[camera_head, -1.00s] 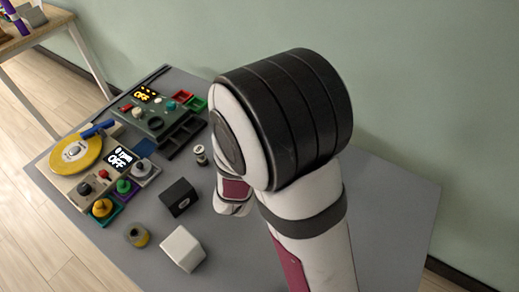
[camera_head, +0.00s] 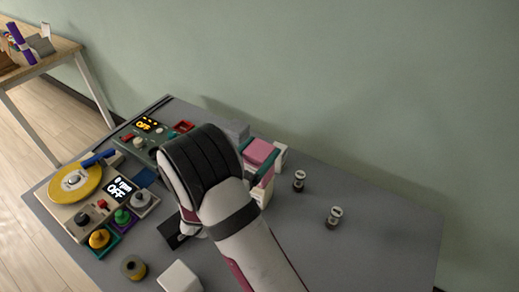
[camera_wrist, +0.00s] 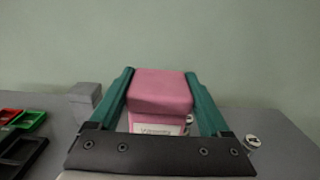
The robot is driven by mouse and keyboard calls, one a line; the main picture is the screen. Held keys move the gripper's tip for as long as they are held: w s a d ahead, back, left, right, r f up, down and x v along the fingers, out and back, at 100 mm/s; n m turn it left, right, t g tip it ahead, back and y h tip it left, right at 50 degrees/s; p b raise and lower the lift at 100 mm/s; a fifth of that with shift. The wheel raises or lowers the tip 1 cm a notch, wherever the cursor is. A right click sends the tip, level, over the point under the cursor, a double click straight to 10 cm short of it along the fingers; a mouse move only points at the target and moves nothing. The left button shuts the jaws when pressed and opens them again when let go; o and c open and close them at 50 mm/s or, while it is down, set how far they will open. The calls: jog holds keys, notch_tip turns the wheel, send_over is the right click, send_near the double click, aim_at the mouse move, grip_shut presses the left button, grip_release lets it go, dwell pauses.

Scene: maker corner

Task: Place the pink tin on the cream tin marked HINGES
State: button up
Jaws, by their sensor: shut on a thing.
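The pink tin (camera_wrist: 162,92) is between the green fingers of my gripper (camera_wrist: 163,100) in the wrist view, lid upward, with a pale label on its near side. In the head view the pink tin (camera_head: 260,152) shows just beyond my wrist, which hides part of it. My gripper (camera_head: 262,160) is shut on it. A cream surface (camera_head: 281,153) shows beside and below the pink tin; it may be the cream tin, but no HINGES marking is readable. I cannot tell whether the pink tin touches it.
A grey block (camera_head: 236,130) stands left of the pink tin. Two small jars (camera_head: 299,181) (camera_head: 334,217) stand to the right. Control boxes, a yellow disc (camera_head: 75,181) and knobs fill the left side. A white block (camera_head: 180,277) is in front. The right side of the table is clear.

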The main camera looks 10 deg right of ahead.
jog(key=o, duration=1.2)
jog(key=shift+o, duration=0.2)
